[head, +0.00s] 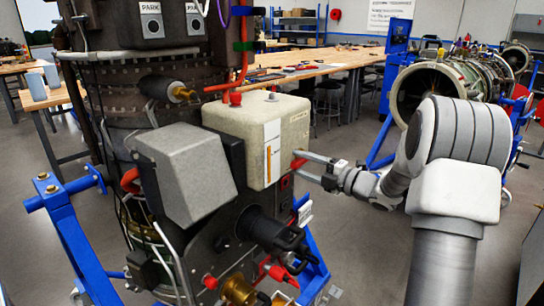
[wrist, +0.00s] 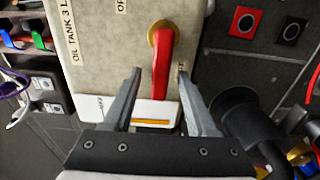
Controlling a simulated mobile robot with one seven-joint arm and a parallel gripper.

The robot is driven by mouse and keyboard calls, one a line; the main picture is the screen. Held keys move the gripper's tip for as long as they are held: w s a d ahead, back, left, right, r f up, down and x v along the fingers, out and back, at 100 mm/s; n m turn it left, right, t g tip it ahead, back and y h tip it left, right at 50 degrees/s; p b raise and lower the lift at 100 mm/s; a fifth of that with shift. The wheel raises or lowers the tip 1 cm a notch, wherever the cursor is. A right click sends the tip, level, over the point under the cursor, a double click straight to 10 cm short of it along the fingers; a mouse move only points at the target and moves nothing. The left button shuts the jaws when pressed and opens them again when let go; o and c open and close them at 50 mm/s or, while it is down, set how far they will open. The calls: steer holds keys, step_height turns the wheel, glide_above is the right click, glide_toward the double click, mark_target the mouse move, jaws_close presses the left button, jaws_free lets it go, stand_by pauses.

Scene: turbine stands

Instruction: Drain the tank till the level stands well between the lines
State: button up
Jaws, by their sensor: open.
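The beige oil tank (head: 228,118) is mounted on the turbine's side; its face fills the upper middle of the wrist view (wrist: 108,50). A white sight gauge on it shows an orange liquid column (head: 268,162), also partly visible in the wrist view (wrist: 150,121). The level lines are too small to make out. A red valve lever (wrist: 161,72) on a brass hub points toward my gripper in the wrist view. My gripper (head: 301,165) is open, its two fingers on either side of the lever with a gap on each side. Part of the lettering beside the lever is hidden.
A grey box (head: 185,172) sits left of the tank. Black fittings (head: 268,230) and red-handled parts protrude below it. A blue stand (head: 72,238) supports the turbine. Another engine (head: 428,92) stands at the right behind my arm. Workbenches are behind.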

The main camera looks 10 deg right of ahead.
steer(key=shift+b, duration=0.35)
stand_by(0.4)
jaws_close()
stand_by(1.3)
